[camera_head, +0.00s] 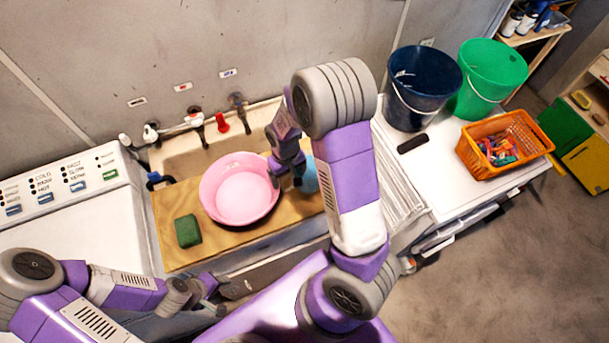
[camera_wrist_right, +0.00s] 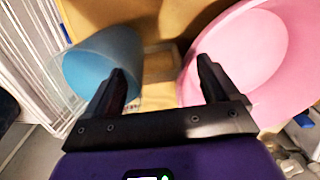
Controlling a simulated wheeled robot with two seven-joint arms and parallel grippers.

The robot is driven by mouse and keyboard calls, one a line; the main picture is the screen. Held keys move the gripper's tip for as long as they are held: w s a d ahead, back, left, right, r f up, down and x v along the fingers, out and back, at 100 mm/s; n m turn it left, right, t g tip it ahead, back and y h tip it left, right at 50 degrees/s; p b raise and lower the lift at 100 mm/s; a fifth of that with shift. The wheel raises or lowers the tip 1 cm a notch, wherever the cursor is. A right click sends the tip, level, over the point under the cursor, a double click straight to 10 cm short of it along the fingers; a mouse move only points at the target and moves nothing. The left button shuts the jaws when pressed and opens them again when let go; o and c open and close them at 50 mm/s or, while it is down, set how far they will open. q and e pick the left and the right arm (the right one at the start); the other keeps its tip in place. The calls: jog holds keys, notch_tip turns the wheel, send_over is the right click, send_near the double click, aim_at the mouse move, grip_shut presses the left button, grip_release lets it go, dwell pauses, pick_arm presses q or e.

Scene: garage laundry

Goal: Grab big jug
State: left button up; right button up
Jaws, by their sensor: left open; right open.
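A light blue round vessel (camera_head: 310,177), which may be the big jug, stands on the wooden board (camera_head: 175,215) to the right of the pink basin (camera_head: 238,190). My right arm partly hides it in the head view. In the right wrist view the blue vessel (camera_wrist_right: 100,62) is tilted in the picture and lies left of the fingers. My right gripper (camera_head: 287,181) is open and empty, between the vessel and the basin. In the right wrist view its left finger overlaps the vessel's edge; contact cannot be told. My left gripper (camera_head: 214,294) is open and empty at the lower left.
The sink (camera_head: 190,152) with taps lies behind the board. A green sponge (camera_head: 188,231) lies front left. A white drying rack (camera_wrist_right: 35,50) flanks the vessel. To the right are a dark blue bucket (camera_head: 420,90), a green bucket (camera_head: 488,80) and an orange basket (camera_head: 480,158).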

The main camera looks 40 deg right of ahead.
jog(key=shift+s+f, duration=0.1)
grip_shut()
dwell(0.5)
